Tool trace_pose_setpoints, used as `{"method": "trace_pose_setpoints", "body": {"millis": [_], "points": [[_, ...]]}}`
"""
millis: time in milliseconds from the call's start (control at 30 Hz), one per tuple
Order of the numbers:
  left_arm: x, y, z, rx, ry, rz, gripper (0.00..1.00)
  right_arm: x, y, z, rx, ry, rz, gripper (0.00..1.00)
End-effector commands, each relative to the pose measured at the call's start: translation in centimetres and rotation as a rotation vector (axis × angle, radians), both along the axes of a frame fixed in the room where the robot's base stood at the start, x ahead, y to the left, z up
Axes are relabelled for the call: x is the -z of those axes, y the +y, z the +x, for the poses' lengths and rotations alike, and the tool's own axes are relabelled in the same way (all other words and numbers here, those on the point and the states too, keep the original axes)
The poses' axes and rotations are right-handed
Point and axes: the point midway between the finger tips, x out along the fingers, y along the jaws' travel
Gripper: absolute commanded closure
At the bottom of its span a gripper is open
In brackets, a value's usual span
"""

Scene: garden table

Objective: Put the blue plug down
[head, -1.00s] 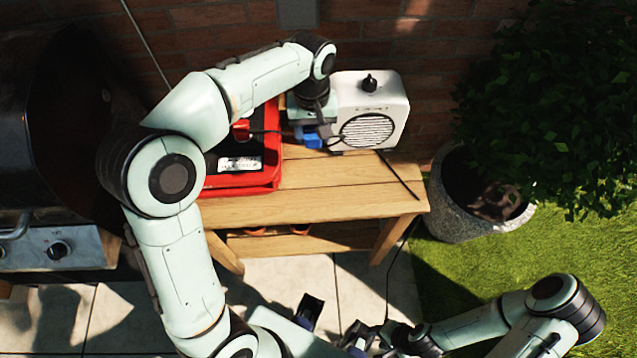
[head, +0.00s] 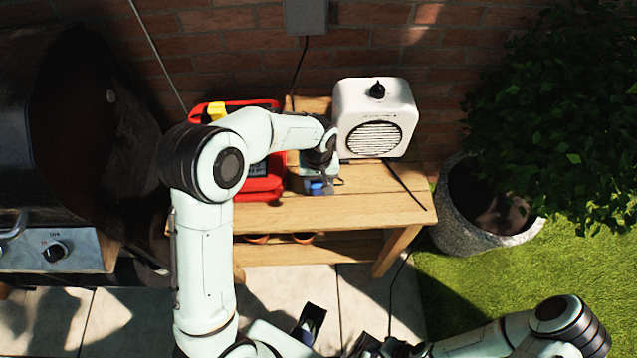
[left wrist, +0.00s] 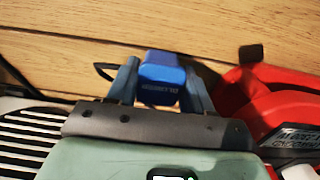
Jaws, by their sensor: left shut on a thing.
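The blue plug (left wrist: 161,78) sits between the two fingers of my left gripper (left wrist: 160,85) in the left wrist view, with a dark cable looping out beside it. In the head view my left gripper (head: 318,185) is low over the front part of the wooden table (head: 370,205), and a small part of the blue plug (head: 317,188) shows at its tip. The gripper is shut on the plug. I cannot tell whether the plug touches the tabletop.
A white heater-like box (head: 375,115) with a round grille and black knob stands at the back right of the table. A red case (head: 262,185) lies to the left, partly behind my arm. A black grill (head: 60,150) is at far left, a potted bush (head: 490,215) at right.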

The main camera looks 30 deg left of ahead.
Motion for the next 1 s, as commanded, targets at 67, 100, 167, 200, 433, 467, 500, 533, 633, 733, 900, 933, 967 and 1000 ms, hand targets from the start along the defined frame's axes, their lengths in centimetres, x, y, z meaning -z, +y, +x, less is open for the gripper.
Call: {"method": "trace_pose_setpoints", "body": {"millis": [67, 100, 167, 200, 433, 467, 500, 533, 633, 733, 900, 933, 967, 1000], "points": [[0.7, 0.0, 0.0, -0.001, 0.0, 0.0, 0.98, 0.1, 0.0, 0.0, 0.0, 0.0, 0.0, 0.57], [0.8, 0.0, 0.0, -0.001, 0.0, 0.0, 0.98, 0.1, 0.0, 0.0, 0.0, 0.0, 0.0, 0.57], [0.9, 0.0, 0.0, -0.001, -0.001, 0.0, 0.98, 0.1, 0.0, 0.0, 0.0, 0.0, 0.0, 0.57], [0.8, 0.0, 0.0, -0.001, -0.001, 0.0, 0.98, 0.1, 0.0, 0.0, 0.0, 0.0, 0.0, 0.57], [1.1, 0.0, 0.0, -0.001, -0.001, 0.0, 0.98, 0.3, 0.0, -0.1, 0.0, 0.001, 0.0, 0.57], [1.2, 0.0, 0.0, -0.001, -0.001, 0.0, 0.98, 0.4, 0.0, -0.1, 0.0, 0.001, 0.0, 0.57], [1.4, 0.0, 0.0, -0.001, -0.001, 0.0, 0.98, 0.5, 0.0, -0.1, 0.0, 0.001, -0.001, 0.57], [1.4, 0.0, 0.0, -0.001, -0.001, -0.001, 0.98, 0.5, 0.0, -0.2, 0.0, 0.002, 0.0, 0.57], [1.8, 0.0, 0.0, -0.001, -0.001, 0.0, 0.98, 0.8, 0.0, -0.2, 0.0, 0.002, 0.0, 0.57], [2.0, 0.0, 0.0, -0.001, -0.001, 0.0, 0.98, 1.0, 0.0, -0.3, 0.0, 0.003, 0.0, 0.57], [2.0, 0.0, 0.0, -0.001, -0.001, 0.0, 0.33, 0.9, 0.0, -0.3, 0.0, 0.003, 0.0, 0.57], [2.0, 0.0, 0.0, -0.001, -0.001, 0.0, 0.24, 0.9, 0.0, -0.3, 0.0, 0.003, 0.0, 0.57], [2.0, 0.0, 0.0, -0.001, -0.001, 0.0, 0.24, 0.9, 0.0, -0.3, 0.0, 0.003, 0.0, 0.57], [2.0, 0.0, 0.0, -0.001, -0.001, 0.0, 0.24, 0.9, 0.0, -0.3, 0.0, 0.003, 0.0, 0.57]]}}
